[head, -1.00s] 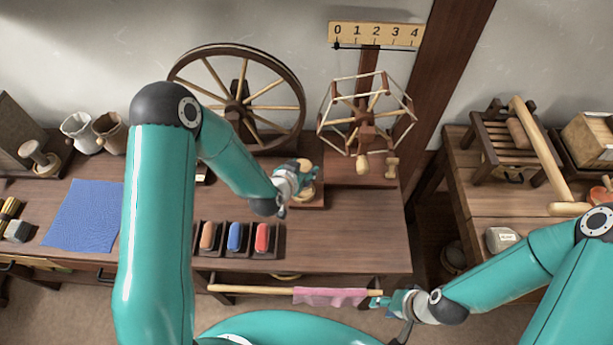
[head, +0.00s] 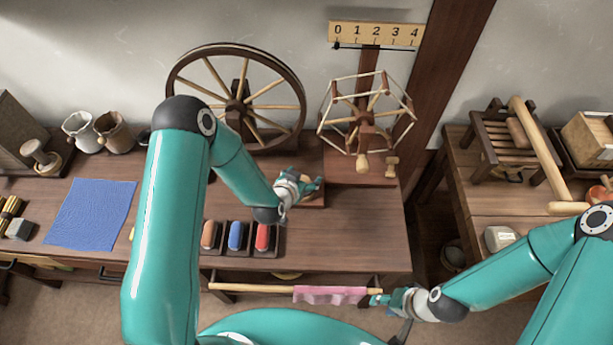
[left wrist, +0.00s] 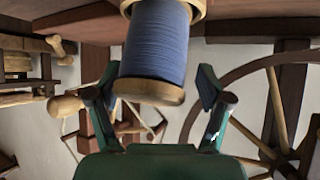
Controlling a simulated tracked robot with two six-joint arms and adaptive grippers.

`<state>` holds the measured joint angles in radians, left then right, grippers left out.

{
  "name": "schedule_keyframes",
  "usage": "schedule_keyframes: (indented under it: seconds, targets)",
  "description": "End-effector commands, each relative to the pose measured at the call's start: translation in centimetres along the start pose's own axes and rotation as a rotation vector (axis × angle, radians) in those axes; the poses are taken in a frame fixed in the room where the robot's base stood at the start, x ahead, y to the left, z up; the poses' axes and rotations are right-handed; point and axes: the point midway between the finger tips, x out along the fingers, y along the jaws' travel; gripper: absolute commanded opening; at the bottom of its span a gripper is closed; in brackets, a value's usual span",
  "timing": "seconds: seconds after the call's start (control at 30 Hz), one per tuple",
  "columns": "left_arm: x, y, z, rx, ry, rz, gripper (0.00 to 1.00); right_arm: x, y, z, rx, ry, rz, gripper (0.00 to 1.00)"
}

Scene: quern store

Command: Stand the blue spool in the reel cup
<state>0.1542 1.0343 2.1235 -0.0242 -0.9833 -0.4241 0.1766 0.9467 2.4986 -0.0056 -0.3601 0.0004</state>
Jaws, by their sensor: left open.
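The blue spool (left wrist: 157,45) has blue thread and a pale wooden end (left wrist: 150,91) in the left wrist view, where the room appears upside down. Its far end meets a wider pale wooden ring (left wrist: 197,8) at the top edge, which looks like the reel cup. The spool appears to stand in it; the cup is cut off by the frame. My left gripper (left wrist: 160,95) is open, with one finger on each side of the spool's near end. In the head view, my left gripper (head: 311,185) covers the spool and cup. My right gripper (head: 380,301) is near the front rail; its jaws are unclear.
A spoked wheel (head: 236,106) and a skein reel (head: 362,117) stand behind. A tray with orange, blue and red pieces (head: 236,236) lies in front. A rail with a pink cloth (head: 328,295) runs along the front. The tabletop (head: 350,235) right of the tray is clear.

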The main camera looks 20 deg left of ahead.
Motion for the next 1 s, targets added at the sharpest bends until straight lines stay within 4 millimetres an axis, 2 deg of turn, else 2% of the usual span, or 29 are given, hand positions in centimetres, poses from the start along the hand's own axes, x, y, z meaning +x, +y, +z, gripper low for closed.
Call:
schedule_keyframes:
  seconds: [0.17,0.33,0.73,0.8,1.0]
  targets:
    - [-0.2,0.0,-0.2,0.001,0.003,0.000,0.79,0.0,0.0,0.0,0.000,0.000,0.000,0.40]
    - [-1.6,0.0,-0.2,0.002,0.005,0.000,0.79,0.3,0.1,0.0,0.000,0.000,0.000,0.40]
    - [-8.9,0.0,-0.2,0.002,0.007,-0.001,0.79,1.6,0.6,0.0,0.000,0.000,0.000,0.40]
    - [-10.3,0.0,-0.5,0.001,0.002,0.000,0.79,0.6,0.2,0.0,0.000,-0.001,0.000,0.40]
    - [-11.8,0.3,0.4,-0.012,-0.023,0.011,0.79,0.0,0.0,0.0,0.000,0.000,0.000,0.40]
